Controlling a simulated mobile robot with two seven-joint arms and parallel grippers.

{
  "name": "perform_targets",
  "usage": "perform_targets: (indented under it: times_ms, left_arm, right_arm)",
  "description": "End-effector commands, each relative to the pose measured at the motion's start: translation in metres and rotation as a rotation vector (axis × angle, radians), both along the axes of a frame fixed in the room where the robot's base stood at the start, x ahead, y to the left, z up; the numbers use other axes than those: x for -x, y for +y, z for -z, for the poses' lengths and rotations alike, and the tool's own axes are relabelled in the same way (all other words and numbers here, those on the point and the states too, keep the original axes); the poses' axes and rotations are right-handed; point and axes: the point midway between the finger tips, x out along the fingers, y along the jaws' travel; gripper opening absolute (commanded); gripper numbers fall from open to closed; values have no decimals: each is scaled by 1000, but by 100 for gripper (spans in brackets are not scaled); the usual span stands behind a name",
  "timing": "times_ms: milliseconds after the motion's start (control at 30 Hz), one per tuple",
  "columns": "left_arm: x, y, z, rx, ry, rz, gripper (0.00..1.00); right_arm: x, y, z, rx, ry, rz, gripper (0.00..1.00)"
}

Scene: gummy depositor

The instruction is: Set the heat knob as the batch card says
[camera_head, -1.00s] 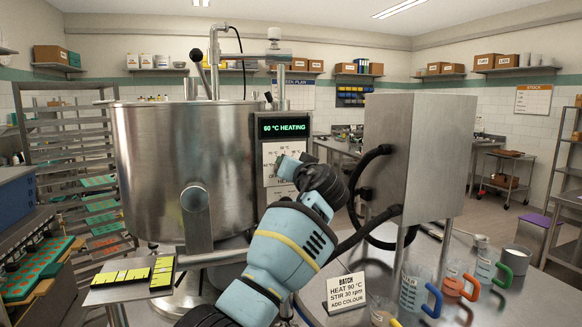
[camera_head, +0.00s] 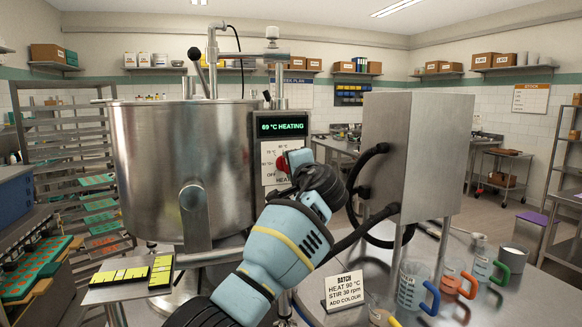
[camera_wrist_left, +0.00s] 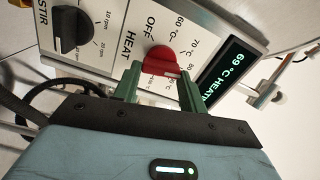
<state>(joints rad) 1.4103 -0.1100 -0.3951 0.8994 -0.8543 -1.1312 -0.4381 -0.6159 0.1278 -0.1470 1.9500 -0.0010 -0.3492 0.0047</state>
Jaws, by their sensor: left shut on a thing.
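The batch card (camera_head: 345,289) stands on the table and reads HEAT 90 °C, STIR 30 rpm, ADD COLOUR. The red heat knob (camera_wrist_left: 161,60) is on the control panel (camera_wrist_left: 100,50), with a white mark on its lower right edge in the left wrist view. Labels for OFF, 60, 70 and 80 show around it. Part of the scale is hidden behind my fingers. My left gripper (camera_wrist_left: 158,73) is shut on the knob, one green finger on each side. The green display (camera_head: 282,127) reads 69 °C HEATING. My right gripper is not in view.
A black stir knob (camera_wrist_left: 72,30) sits beside the heat knob. The steel kettle (camera_head: 180,150) stands left of the panel, and a steel box (camera_head: 400,150) with black hoses stands right. Jugs with coloured handles (camera_head: 412,284) stand on the table at right.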

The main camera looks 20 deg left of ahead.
Motion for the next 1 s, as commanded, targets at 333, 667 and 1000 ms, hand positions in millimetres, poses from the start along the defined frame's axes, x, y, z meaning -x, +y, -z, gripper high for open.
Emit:
perform_targets:
  times_ms: [333,667,1000]
  left_arm:
    - [0,0,1,-274,183,0,19]
    - [0,1,3,-526,353,-1,19]
    - [1,1,4,-720,484,0,19]
  right_arm:
    - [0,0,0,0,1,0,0]
    - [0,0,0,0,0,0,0]
    - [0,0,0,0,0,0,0]
